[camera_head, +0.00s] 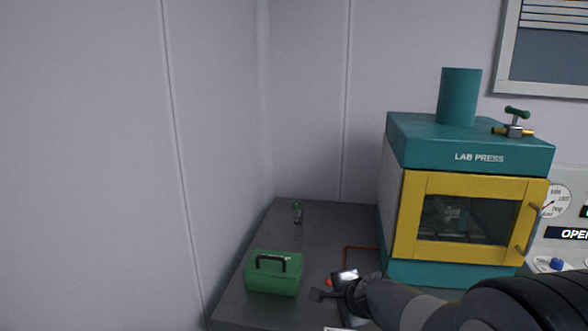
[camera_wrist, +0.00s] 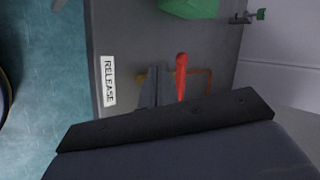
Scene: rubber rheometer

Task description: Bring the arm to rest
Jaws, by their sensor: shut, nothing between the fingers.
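My gripper (camera_head: 319,294) is at the end of my dark arm, low in the head view, over the grey bench. It is shut and empty. In the wrist view, the dark part of my gripper (camera_wrist: 170,118) spans the lower half and hides what lies behind it. The gripper is just right of a green box with a black handle (camera_head: 274,273) and apart from it. The box's edge also shows at the top of the wrist view (camera_wrist: 190,8).
A teal lab press (camera_head: 408,140) with a shut yellow-framed door (camera_head: 408,215) stands right of the gripper. A red handle (camera_wrist: 181,68) and a RELEASE label (camera_wrist: 108,81) lie below the gripper. A small green-topped fitting (camera_head: 297,211) stands at the back of the bench.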

